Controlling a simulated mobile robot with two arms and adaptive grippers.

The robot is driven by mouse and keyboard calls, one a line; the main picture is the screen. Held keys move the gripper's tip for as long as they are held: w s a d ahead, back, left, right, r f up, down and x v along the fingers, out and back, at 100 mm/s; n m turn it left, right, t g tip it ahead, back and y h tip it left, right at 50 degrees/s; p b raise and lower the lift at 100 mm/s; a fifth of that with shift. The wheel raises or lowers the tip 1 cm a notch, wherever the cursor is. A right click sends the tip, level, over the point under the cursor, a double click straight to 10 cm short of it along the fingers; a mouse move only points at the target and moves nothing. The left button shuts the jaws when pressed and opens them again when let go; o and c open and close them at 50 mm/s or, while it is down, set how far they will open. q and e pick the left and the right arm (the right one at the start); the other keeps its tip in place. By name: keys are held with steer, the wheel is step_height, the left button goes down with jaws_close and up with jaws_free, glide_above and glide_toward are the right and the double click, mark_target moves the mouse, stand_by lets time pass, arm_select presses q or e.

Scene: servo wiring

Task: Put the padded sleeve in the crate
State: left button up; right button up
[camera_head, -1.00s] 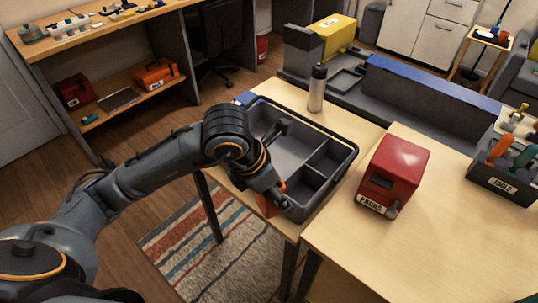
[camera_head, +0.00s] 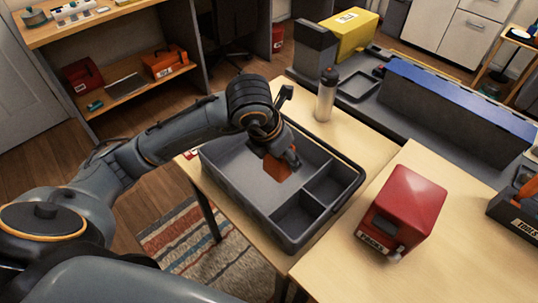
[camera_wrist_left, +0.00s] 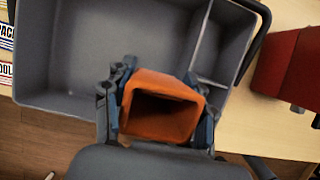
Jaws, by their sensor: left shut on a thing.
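The padded sleeve (camera_head: 291,161) is an orange, square-sided tube. My left gripper (camera_head: 280,163) is shut on it. In the left wrist view, the sleeve (camera_wrist_left: 164,106) sits between the two fingers (camera_wrist_left: 160,104), with its open end facing the camera. The grey crate (camera_head: 228,177) stands on the wooden table, with one large compartment and two small ones at its right. The sleeve is over the large compartment, near the dividers; whether it touches the floor cannot be told. The crate (camera_wrist_left: 95,50) also fills the upper left wrist view. My right gripper is not in view.
A red box (camera_head: 407,207) with a label stands right of the crate. A bottle (camera_head: 326,94) stands behind the crate. A long dark unit with a blue top (camera_head: 460,95) runs along the back.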

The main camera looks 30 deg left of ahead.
arm_select(q)
steer(key=w+a+f, duration=0.1)
steer(key=a+f, duration=0.1)
steer(key=w+a+f+p, duration=0.1)
steer(key=w+a+f, duration=0.3)
steer(key=f, duration=0.1)
steer(key=shift+w+a, duration=0.15)
step_height(320, 180, down, 3)
steer(key=shift+w+a+f+p, duration=0.1)
steer(key=shift+w+a+p, duration=0.05)
steer(key=shift+p, duration=0.8)
steer(key=shift+f, duration=0.25)
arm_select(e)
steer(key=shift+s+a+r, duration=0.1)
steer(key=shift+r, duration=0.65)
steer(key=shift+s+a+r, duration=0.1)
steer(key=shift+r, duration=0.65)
arm_select(q)
steer(key=o, duration=1.2)
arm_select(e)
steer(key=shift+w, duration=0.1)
